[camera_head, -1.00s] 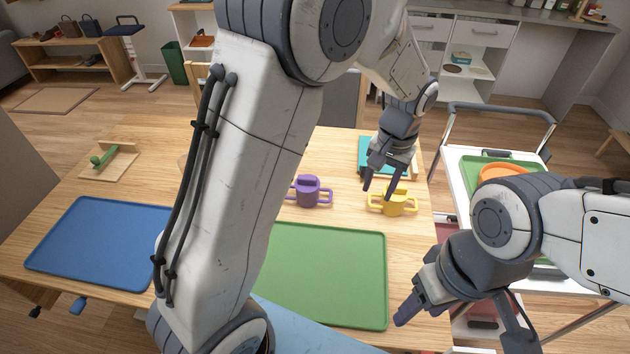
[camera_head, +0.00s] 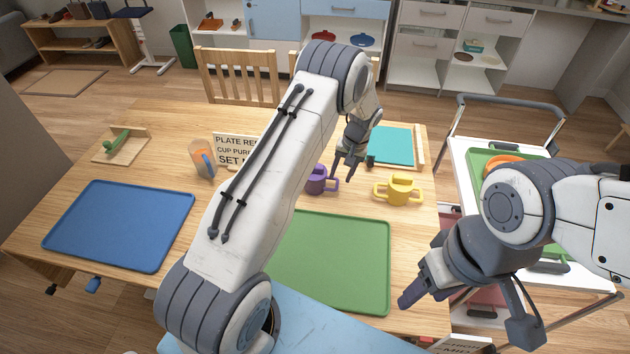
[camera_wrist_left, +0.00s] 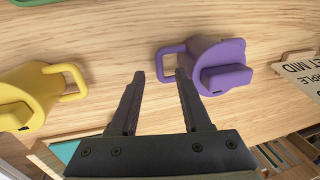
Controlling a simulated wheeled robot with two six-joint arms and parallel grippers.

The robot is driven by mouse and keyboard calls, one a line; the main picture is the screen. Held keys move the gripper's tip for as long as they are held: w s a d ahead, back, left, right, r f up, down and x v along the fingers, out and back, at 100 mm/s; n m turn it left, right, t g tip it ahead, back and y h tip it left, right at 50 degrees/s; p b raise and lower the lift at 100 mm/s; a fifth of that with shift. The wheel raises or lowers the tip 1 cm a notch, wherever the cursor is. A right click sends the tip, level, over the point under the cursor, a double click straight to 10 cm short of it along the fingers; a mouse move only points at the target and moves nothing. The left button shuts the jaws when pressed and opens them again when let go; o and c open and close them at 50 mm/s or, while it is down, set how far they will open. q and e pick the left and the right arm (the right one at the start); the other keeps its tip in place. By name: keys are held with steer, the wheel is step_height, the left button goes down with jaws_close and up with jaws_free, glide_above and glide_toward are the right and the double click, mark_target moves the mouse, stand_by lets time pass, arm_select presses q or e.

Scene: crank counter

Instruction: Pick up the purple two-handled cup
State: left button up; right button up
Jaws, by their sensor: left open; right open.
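The purple two-handled cup (camera_head: 317,180) stands upright on the wooden table behind the green mat. My left arm hides part of its left side in the head view. My left gripper (camera_head: 343,170) is open and empty, just right of the cup and above the table. In the left wrist view the purple cup (camera_wrist_left: 214,63) shows one handle near the right fingertip of my left gripper (camera_wrist_left: 158,78), with no grasp on it. My right gripper (camera_head: 405,300) is at the table's right front edge, away from the cup; it is open, and its fingers overlap in this view.
A yellow two-handled cup (camera_head: 398,189) stands right of the purple one. Green (camera_head: 340,262) and blue (camera_head: 120,224) mats lie in front. A teal board (camera_head: 392,145) lies behind.

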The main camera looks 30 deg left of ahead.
mark_target(337, 185)
arm_select(q)
steer(key=f, duration=0.3)
steer(key=f+p, duration=0.1)
steer(key=shift+s+a+f, duration=0.15)
steer(key=shift+a+f, duration=0.05)
steer(key=shift+a, duration=0.15)
steer(key=shift+c, duration=0.3)
jaws_close()
stand_by(0.8)
